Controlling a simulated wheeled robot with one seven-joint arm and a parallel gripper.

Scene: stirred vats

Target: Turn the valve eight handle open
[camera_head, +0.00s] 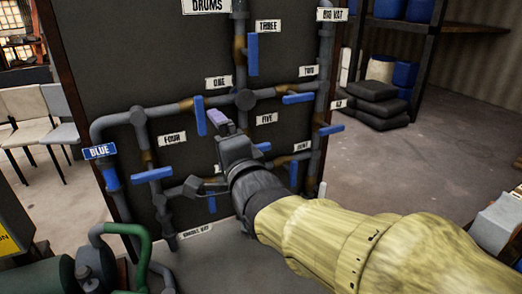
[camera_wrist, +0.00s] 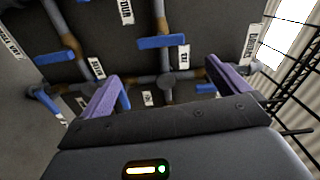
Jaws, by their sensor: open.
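Blue valve handles sit on a grey pipe network on a dark panel. A small white label (camera_head: 302,147) at the lower right of the panel is too small to read surely; it may be the one for valve eight. A blue handle (camera_head: 294,174) hangs upright just below it. My gripper (camera_head: 222,130) is in front of the panel's middle and hides part of the lower pipes. In the wrist view its purple fingers (camera_wrist: 168,92) stand wide apart with nothing held. Blue handles show beyond them, one near the left finger (camera_wrist: 123,100). I cannot tell which of these is valve eight.
Other handles are near: five's (camera_head: 262,147), four's (camera_head: 152,174) and two's (camera_head: 298,98). Pipes stand out from the panel. A green pipe (camera_head: 140,240) is at the lower left. Open floor (camera_head: 375,165) lies right of the panel; dark sacks (camera_head: 380,102) are stacked beyond.

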